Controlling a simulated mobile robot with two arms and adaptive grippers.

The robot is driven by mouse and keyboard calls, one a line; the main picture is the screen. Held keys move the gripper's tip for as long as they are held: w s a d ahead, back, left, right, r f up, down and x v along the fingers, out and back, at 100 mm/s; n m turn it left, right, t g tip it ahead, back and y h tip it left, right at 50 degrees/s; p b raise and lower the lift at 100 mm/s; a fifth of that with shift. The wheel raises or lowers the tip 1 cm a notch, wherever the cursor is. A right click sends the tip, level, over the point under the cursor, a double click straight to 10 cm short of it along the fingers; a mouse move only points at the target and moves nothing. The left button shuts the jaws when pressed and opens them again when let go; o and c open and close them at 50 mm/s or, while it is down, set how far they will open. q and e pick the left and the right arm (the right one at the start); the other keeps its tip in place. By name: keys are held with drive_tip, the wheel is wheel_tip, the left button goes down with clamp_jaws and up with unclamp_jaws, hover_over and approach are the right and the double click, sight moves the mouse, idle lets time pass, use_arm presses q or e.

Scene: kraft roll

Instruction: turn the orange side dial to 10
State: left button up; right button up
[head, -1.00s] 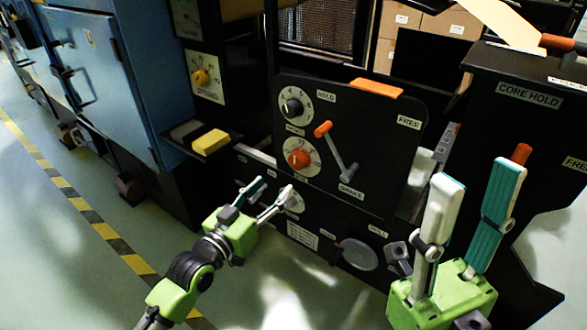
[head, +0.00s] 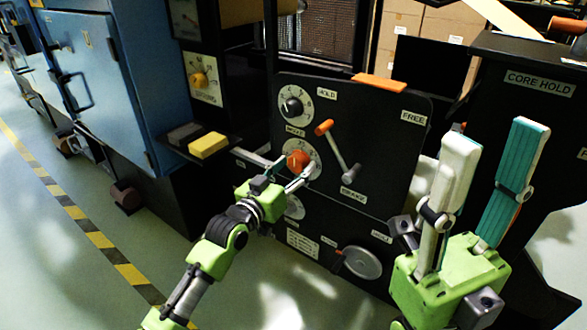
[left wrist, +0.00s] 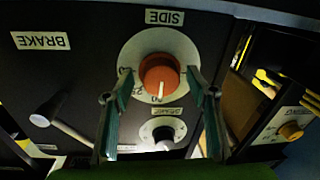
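The orange side dial (head: 297,160) sits on a round white scale on the black panel, below a second dial with a black knob. In the left wrist view the orange dial (left wrist: 159,74) appears upside down under the "SIDE" label (left wrist: 165,17), its white pointer line toward the picture's bottom; the scale numbers are too small to read surely. My left gripper (head: 285,167) is open at this dial. Its fingers (left wrist: 161,88) stand on either side of the knob, with gaps visible. My right gripper (head: 496,142) is open and empty, at the right.
A brake lever (head: 338,152) with an orange grip stands right of the dial. The black-knobbed dial (head: 292,106) is just above. A yellow block (head: 208,145) sits on a ledge to the left. A round metal disc (head: 362,263) is low on the panel.

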use_arm(q)
drive_tip(key=c, duration=1)
drive_tip(key=shift+c, duration=0.2)
